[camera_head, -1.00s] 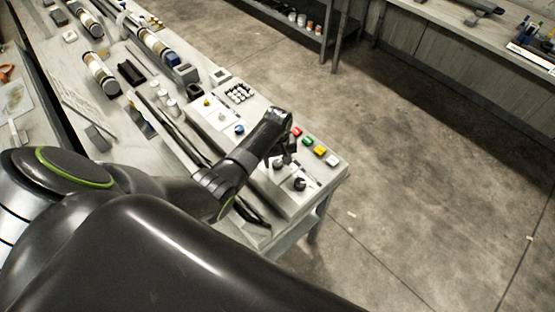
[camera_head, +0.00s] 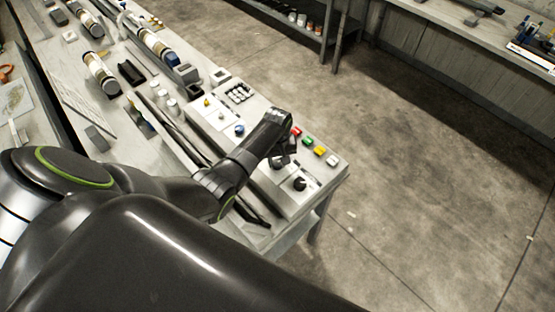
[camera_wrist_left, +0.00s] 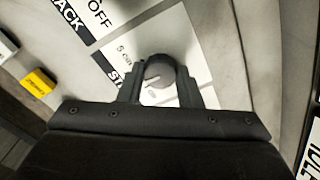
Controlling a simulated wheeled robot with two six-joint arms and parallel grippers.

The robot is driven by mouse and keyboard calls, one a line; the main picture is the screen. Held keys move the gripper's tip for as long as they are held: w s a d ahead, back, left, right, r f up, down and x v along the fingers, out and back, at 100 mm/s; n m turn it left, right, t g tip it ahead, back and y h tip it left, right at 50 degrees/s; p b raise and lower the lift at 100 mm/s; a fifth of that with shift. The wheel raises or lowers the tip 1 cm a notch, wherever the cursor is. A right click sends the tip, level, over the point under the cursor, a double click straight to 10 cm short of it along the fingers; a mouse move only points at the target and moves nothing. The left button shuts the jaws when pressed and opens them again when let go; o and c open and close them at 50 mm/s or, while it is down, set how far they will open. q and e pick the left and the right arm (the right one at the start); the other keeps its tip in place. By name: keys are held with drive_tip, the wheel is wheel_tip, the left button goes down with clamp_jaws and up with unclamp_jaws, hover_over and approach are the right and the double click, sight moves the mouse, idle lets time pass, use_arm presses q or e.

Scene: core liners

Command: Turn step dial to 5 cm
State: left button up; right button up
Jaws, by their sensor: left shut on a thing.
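The step dial (camera_wrist_left: 160,72) is a round grey knob on a white label plate in the left wrist view. A pale pointer line shows near its lower edge. A "5 cm" label (camera_wrist_left: 126,48) is printed to its upper left. A partly hidden dark label starting "ST" lies below that. My left gripper (camera_wrist_left: 159,80) is shut on the knob, one finger on each side. In the head view my left gripper (camera_head: 284,149) is over the control panel (camera_head: 292,205), its fingers partly hidden by the wrist. My right gripper is not in view.
A yellow button (camera_wrist_left: 38,83) lies left of the dial. In the head view, red, green, yellow and white buttons line the panel edge, with another black knob (camera_head: 299,184) nearby. Core tubes and tools cover the bench farther left. The floor at right is clear.

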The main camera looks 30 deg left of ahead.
sight(278, 162)
use_arm(q)
drive_tip(key=m, duration=0.4)
drive_tip(key=shift+m, duration=2.1)
drive_tip(key=o, duration=1)
drive_tip(key=shift+c, duration=0.2)
drive_tip(key=shift+r, duration=0.6)
wheel_tip(278, 162, up, 16)
drive_tip(key=shift+r, duration=0.15)
